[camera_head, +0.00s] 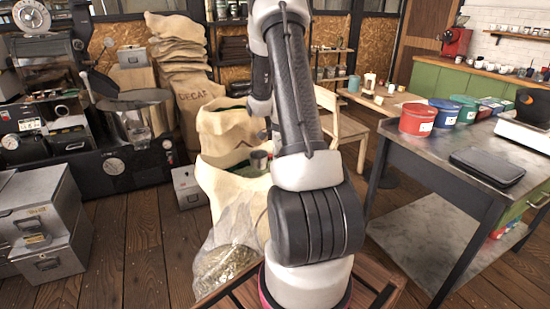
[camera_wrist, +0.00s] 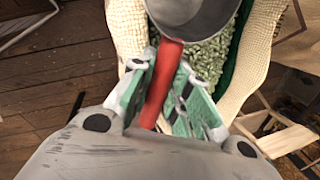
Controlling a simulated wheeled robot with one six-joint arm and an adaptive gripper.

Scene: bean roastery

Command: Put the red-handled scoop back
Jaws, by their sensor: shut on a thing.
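In the wrist view my gripper (camera_wrist: 165,92) is shut on the red handle of the scoop (camera_wrist: 157,85). The scoop's grey metal bowl (camera_wrist: 195,15) is at the top of that view, above an open sack of pale green beans (camera_wrist: 208,62). In the head view the grey scoop bowl (camera_head: 259,160) shows over the mouth of the front cream sack (camera_head: 230,195). My arm hides the gripper and the red handle there.
A second open sack (camera_head: 222,125) stands behind the front one, with a tall sack marked DECAF at the back. A clear bag of beans (camera_head: 225,268) is in front. To the right, a steel table (camera_head: 425,145) holds red, blue and green tins.

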